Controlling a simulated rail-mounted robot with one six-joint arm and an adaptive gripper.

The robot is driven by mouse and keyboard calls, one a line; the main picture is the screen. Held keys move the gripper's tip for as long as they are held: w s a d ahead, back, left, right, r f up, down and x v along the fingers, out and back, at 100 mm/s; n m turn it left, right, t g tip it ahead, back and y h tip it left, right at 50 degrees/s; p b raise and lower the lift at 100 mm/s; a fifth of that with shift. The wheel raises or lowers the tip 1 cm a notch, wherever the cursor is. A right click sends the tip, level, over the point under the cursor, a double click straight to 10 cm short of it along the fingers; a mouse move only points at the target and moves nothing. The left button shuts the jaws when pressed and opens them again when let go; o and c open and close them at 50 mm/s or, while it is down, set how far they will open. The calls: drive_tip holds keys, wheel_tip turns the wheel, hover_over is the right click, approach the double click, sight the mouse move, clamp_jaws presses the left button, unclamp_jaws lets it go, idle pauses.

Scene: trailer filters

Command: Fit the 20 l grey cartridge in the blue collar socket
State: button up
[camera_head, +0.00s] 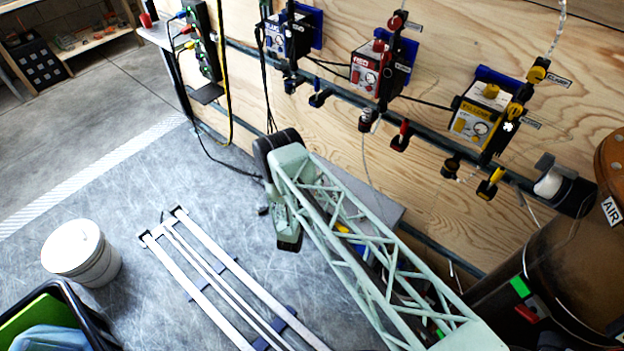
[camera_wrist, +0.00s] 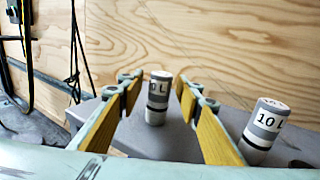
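In the wrist view my gripper (camera_wrist: 158,80) is open, its two yellow-padded fingers apart. A grey-and-white cartridge (camera_wrist: 156,98) with a dark band stands upright on a grey shelf, seen between the fingertips with gaps on both sides. Its label shows "0 L"; the leading digit is not clear. A second cartridge (camera_wrist: 265,127), marked "10 L", stands to the right, outside the right finger. In the head view the blue collar socket (camera_head: 318,98) hangs on the dark wall rail, below the blue-backed box (camera_head: 288,38). My arm's lattice link hides the gripper there.
The grey shelf (camera_wrist: 178,142) runs along the plywood wall. A red collar (camera_head: 400,137) and a yellow collar (camera_head: 488,187) are farther right on the rail. A brown AIR tank (camera_head: 610,180) stands at right. Rails (camera_head: 215,270), a white bucket (camera_head: 80,252) and a black crate lie left.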

drive_tip(key=shift+c, duration=0.3)
drive_tip(key=c, duration=0.8)
drive_tip(key=shift+r, duration=0.1)
drive_tip(key=shift+r, duration=0.65)
drive_tip(key=shift+r+p, duration=0.3)
drive_tip(key=shift+r, duration=0.6)
drive_tip(key=s+d, duration=0.1)
drive_tip(key=s, duration=0.4)
drive_tip(key=s+d+r+p, duration=0.1)
drive_tip(key=s, duration=0.4)
drive_tip(key=s+d+p, duration=0.1)
drive_tip(key=s, duration=0.4)
drive_tip(key=shift+s+d+r, duration=0.25)
drive_tip(key=shift+d+r, duration=0.1)
drive_tip(key=shift+w+a+r, duration=0.1)
